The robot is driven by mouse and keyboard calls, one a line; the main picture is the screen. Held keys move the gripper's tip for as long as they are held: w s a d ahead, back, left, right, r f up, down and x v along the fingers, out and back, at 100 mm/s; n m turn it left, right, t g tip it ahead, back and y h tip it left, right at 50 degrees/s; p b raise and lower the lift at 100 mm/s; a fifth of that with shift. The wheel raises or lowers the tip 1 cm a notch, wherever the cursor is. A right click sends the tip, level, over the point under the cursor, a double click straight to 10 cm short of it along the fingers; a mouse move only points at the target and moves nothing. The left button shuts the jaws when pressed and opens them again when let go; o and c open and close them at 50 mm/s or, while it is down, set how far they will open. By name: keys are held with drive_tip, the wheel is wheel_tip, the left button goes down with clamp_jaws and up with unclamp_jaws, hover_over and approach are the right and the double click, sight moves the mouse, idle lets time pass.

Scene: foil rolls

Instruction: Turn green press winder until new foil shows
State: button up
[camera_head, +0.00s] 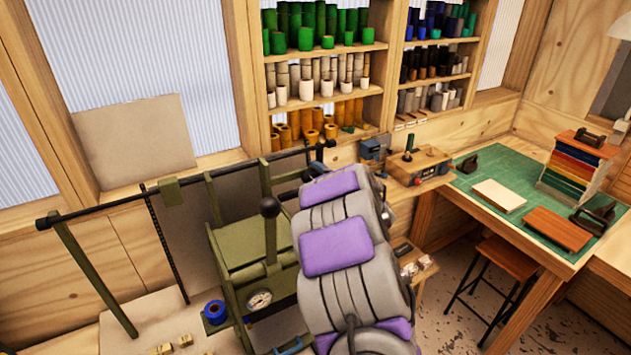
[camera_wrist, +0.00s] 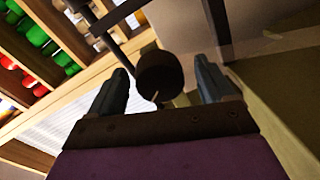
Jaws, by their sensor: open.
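The green press (camera_head: 240,250) stands left of my arm in the head view, with a gauge, a black-knobbed lever (camera_head: 270,207) and a long dark bar across its top. A blue roll (camera_head: 215,311) sits at its lower left. In the wrist view my gripper (camera_wrist: 162,74) is open. A dark round knob (camera_wrist: 158,73) shows between its two fingers, with visible gaps on both sides. Whether this knob is the winder's I cannot tell. My arm hides my gripper and part of the press in the head view. No foil strip is clearly visible.
Shelves of green, white and gold rolls (camera_head: 320,70) stand behind the press. A green-topped bench (camera_head: 470,185) at right holds boards and a coloured rack, with a brown stool (camera_head: 497,262) below. Dark bars (camera_wrist: 120,15) run close to the fingers in the wrist view.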

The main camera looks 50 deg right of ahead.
drive_tip(key=b+v, duration=0.2)
drive_tip(key=v, duration=1.5)
drive_tip(key=shift+s+b, duration=0.15)
drive_tip(key=shift+b, duration=0.15)
drive_tip(key=shift+d+f, duration=0.15)
drive_tip(key=shift+c, duration=0.2)
